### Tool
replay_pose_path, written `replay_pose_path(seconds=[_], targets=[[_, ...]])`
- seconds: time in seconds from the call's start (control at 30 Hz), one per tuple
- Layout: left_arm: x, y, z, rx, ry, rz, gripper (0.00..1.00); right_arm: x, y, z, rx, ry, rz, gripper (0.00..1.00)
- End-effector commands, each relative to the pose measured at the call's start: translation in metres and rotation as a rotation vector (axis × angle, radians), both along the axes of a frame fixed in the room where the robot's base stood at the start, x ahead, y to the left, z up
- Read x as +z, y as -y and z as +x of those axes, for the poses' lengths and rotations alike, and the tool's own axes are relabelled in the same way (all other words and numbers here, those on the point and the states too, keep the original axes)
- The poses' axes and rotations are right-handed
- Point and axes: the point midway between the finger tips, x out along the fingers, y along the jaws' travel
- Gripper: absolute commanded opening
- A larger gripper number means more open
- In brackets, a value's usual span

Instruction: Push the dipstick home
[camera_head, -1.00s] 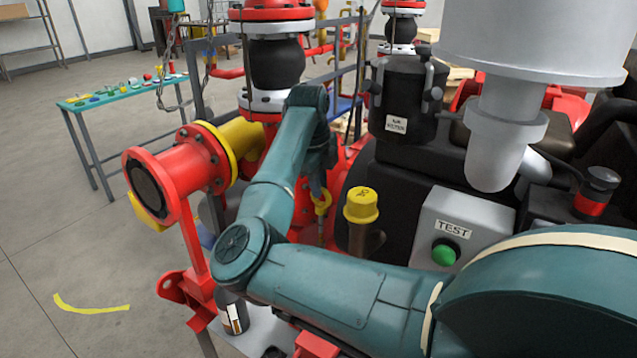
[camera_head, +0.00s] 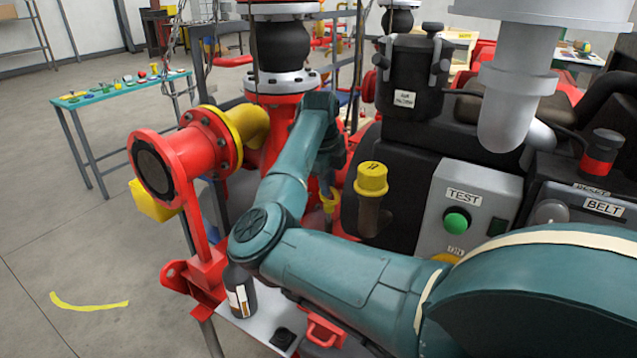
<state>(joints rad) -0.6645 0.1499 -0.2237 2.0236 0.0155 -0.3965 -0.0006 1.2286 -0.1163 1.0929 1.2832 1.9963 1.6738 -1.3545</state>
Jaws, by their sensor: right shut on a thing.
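My right arm reaches in from the right, bends at its elbow and comes down beside the engine. Its gripper (camera_head: 327,186) is small and partly hidden behind my own wrist. It is shut on the yellow handle of the dipstick (camera_head: 330,204). The dipstick is roughly upright, with a thin part below the handle. I cannot tell how deep it sits in its tube. My left gripper is not in view.
A yellow-capped filler (camera_head: 371,180) stands just right of the dipstick. The grey TEST box (camera_head: 467,213) with its green button is further right. A red flanged pipe (camera_head: 165,165) is at the left. A dark bottle (camera_head: 241,292) stands below my elbow.

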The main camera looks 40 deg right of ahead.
Motion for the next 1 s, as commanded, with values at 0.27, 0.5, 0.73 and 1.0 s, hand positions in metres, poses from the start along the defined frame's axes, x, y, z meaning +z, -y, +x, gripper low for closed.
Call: replay_pose_path(seconds=[0.27, 0.5, 0.73, 1.0], targets=[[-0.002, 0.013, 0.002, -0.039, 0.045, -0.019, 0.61, -0.036, -0.001, 0.000, 0.002, -0.001, 0.005, 0.00], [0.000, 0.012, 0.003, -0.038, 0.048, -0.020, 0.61, -0.037, -0.002, 0.000, 0.002, -0.004, 0.007, 0.00], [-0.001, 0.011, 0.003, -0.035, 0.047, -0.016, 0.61, -0.036, -0.002, 0.000, 0.002, -0.004, 0.006, 0.27], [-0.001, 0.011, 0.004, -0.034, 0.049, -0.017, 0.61, -0.035, -0.001, 0.000, 0.001, -0.002, 0.005, 0.34]])
